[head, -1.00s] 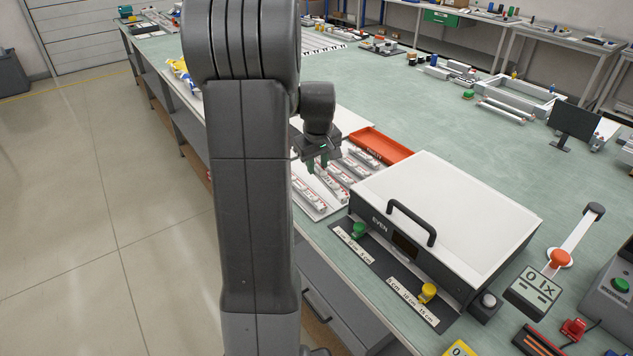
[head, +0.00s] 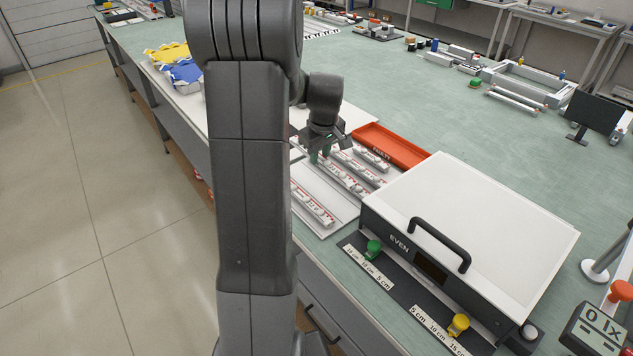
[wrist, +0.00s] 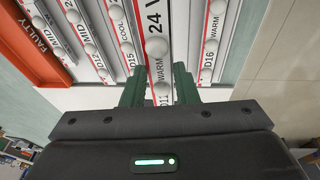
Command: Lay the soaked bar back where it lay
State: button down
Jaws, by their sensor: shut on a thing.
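My gripper (wrist: 158,90) is shut on a white light bar (wrist: 158,40) with a red stripe, round pale lenses and the labels "24 V", "WARM" and "D11". In the wrist view this bar looks larger than its neighbours, so it seems nearer the camera; whether it touches the surface below I cannot tell. It is between the bar marked D15 (wrist: 121,36) on the left and the bar marked D16 (wrist: 211,40) on the right. In the head view my gripper (head: 322,152) is over the pale board (head: 330,230) with the rows of bars.
An orange tray marked "FAULTY" (head: 405,152) lies just beyond the bars. A white-topped box marked "EVEN" (head: 480,215), with a black handle and green and yellow knobs, stands right of the board. Blue and yellow packs (head: 180,65) lie at the left.

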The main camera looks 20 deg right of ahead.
aim_at(322, 164)
notch_tip(322, 164, down, 9)
jog(key=shift+s+r+p, duration=0.1)
jog(key=shift+p, duration=0.4)
jog(key=shift+f, duration=0.2)
jog(key=c, duration=1.1)
grip_release()
jog(key=shift+r, duration=0.1)
jog(key=shift+r, duration=0.6)
jog(key=b+v, duration=0.1)
jog(key=v, duration=1)
jog(key=shift+s, duration=0.15)
